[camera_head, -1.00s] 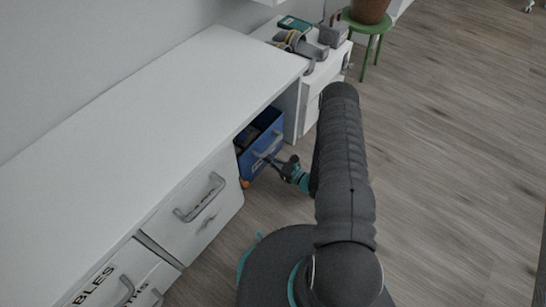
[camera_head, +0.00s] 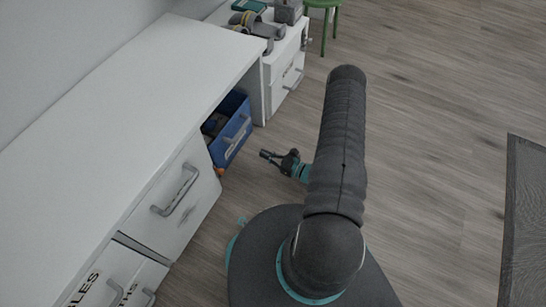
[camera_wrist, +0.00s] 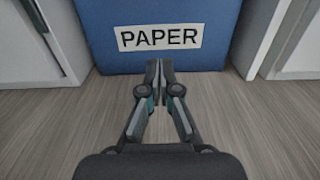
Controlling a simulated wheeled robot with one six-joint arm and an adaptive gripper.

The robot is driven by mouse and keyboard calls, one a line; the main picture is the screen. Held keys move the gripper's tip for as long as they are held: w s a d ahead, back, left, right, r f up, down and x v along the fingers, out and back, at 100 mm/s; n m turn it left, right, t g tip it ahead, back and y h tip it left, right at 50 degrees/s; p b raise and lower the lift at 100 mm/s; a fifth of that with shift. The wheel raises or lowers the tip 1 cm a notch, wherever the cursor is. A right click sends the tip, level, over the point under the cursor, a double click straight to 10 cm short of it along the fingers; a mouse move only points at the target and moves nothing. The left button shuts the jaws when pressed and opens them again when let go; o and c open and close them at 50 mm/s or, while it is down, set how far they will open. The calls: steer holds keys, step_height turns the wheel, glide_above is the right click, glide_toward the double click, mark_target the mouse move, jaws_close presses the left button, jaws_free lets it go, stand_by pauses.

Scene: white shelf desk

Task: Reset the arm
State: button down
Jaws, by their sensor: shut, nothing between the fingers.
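My gripper (camera_head: 277,158) is shut and empty. It hangs over the wooden floor to the right of the blue bin, clear of it, with its fingers pointing toward the bin's side. The wrist view also shows my gripper (camera_wrist: 160,68) with its fingers together, low in front of the bin. The blue bin (camera_wrist: 160,20) has a white label reading PAPER. In the head view the blue bin (camera_head: 236,143) stands under the desk top, open at the top, with dark things inside.
The white desk (camera_head: 130,100) runs along the left, with handled drawers (camera_head: 175,195) below. A white cabinet (camera_head: 285,75) with tools on top stands behind the bin. A green stool (camera_head: 323,12) is at the back.

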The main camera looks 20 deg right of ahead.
steer(key=shift+v, duration=1.45)
steer(key=a+r+n+g+y+p, duration=0.1)
steer(key=a+r+n+g, duration=0.3)
steer(key=r, duration=0.6)
steer(key=a+r+n+g+y+p, duration=0.1)
steer(key=a+r+n+g, duration=0.1)
steer(key=r+n+g, duration=0.65)
steer(key=a+r+n+g+y+p, duration=0.15)
steer(key=a+r+n, duration=0.25)
steer(key=r, duration=0.8)
steer(key=s+r+n+t+h+p, duration=0.1)
steer(key=s+r+n+h, duration=0.3)
steer(key=r, duration=0.5)
steer(key=s+d+r+n+t+h+p, duration=0.1)
steer(key=s+r+n+h, duration=0.3)
steer(key=s+r, duration=0.4)
steer(key=s+r+n+t+h+p, duration=0.3)
steer(key=s+r+h, duration=0.3)
steer(key=r, duration=0.5)
steer(key=shift+d+r+n, duration=0.2)
steer(key=shift+d+n, duration=0.2)
steer(key=shift+n, duration=0.05)
steer(key=shift+h, duration=0.25)
